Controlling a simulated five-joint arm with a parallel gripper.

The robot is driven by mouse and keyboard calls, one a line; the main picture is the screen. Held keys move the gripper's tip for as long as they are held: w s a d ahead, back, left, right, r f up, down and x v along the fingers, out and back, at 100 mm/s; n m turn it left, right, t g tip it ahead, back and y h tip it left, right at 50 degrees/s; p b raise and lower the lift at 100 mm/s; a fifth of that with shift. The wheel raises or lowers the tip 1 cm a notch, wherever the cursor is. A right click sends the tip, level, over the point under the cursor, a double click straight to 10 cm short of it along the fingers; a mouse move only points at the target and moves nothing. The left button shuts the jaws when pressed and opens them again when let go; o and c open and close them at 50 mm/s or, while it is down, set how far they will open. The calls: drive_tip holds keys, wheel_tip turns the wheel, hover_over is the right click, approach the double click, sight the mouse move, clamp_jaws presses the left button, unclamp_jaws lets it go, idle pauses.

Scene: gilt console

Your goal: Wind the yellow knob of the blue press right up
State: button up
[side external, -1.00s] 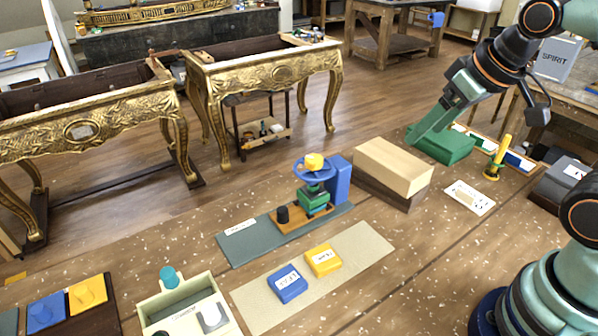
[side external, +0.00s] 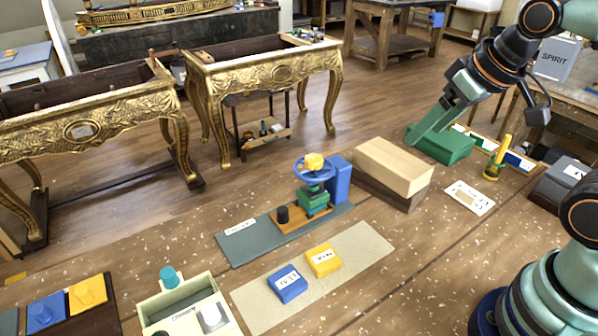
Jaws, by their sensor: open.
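The blue press stands near the middle of the bench, with a blue upright (side external: 340,182) and a blue handwheel (side external: 313,172). Its yellow knob (side external: 314,161) sits on top of the wheel. Below the wheel are a green part (side external: 313,200) and an orange-brown base (side external: 303,217), on a grey-green mat (side external: 243,244). My gripper (side external: 420,138) is to the right of and behind the press, well apart from the knob. It points down to the left, over or beside a green block (side external: 450,147); I cannot tell whether they touch. Its fingertips are hard to make out, but it is open and holds nothing visible.
A pale wooden block (side external: 394,165) on a darker one stands between press and gripper. A black cylinder (side external: 283,215) is beside the press. Blue (side external: 287,284) and yellow (side external: 323,260) labelled blocks lie in front. A yellow post (side external: 497,157) and white plate (side external: 469,198) are right.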

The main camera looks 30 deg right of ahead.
drive_tip(key=w+a+r+g, duration=0.3)
drive_tip(key=w+a+r, duration=0.1)
drive_tip(key=w, duration=0.4)
drive_tip(key=m+g, duration=0.2)
drive_tip(key=g, duration=0.1)
approach(314, 158)
wheel_tip(314, 158, down, 9)
drive_tip(key=shift+s+r, duration=0.15)
drive_tip(key=shift+r, duration=0.05)
clamp_jaws()
